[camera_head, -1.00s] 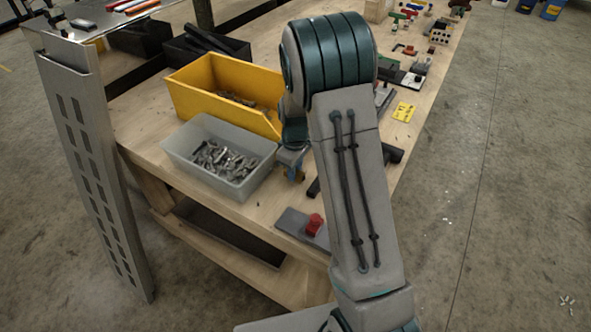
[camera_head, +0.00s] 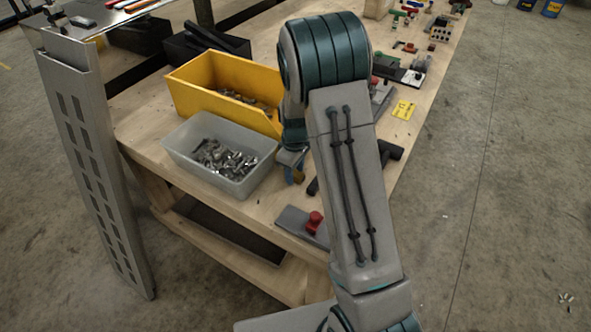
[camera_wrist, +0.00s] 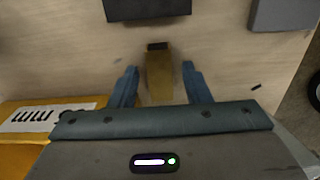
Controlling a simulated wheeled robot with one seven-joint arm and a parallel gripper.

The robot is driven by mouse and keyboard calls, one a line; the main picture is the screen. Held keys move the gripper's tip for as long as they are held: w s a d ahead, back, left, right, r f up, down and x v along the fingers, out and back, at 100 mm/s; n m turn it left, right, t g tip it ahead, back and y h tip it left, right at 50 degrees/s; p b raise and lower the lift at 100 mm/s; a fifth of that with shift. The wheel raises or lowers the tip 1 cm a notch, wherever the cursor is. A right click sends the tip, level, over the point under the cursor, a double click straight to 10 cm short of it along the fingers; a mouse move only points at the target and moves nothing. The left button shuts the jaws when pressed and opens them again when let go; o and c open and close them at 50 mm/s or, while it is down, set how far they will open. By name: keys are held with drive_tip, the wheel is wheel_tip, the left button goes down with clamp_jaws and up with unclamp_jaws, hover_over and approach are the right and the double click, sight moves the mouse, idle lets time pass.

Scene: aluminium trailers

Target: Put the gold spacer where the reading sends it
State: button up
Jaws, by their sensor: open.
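A gold block, apparently the gold spacer (camera_wrist: 160,78), lies between the two blue fingers of my gripper (camera_wrist: 160,86) in the wrist view. The fingers are open, with a visible gap on each side of the block. A small dark piece shows at the block's far end. In the head view my gripper (camera_head: 291,160) is low over the wooden bench, right of the grey bin, and a bit of the gold spacer (camera_head: 298,177) shows beside it. My arm hides part of the bench there. I cannot make out a reading in either view.
A yellow bin (camera_head: 190,92) and a grey bin (camera_head: 180,154) of metal parts stand left of my gripper. A red knob on a grey plate (camera_head: 290,218) is near the bench's front edge. A yellow card (camera_head: 403,110) and several small parts lie farther back.

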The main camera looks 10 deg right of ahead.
sight(295, 173)
wheel_tip(295, 173, up, 12)
drive_tip(key=f+b, duration=0.1)
drive_tip(key=b, duration=0.1)
drive_tip(key=s+r+m+t, duration=0.1)
drive_tip(key=s+r+m, duration=0.3)
drive_tip(key=s, duration=0.8)
drive_tip(key=s+r+m+t, duration=0.2)
drive_tip(key=s+r+m, duration=0.3)
drive_tip(key=s, duration=0.8)
drive_tip(key=shift+r, duration=0.4)
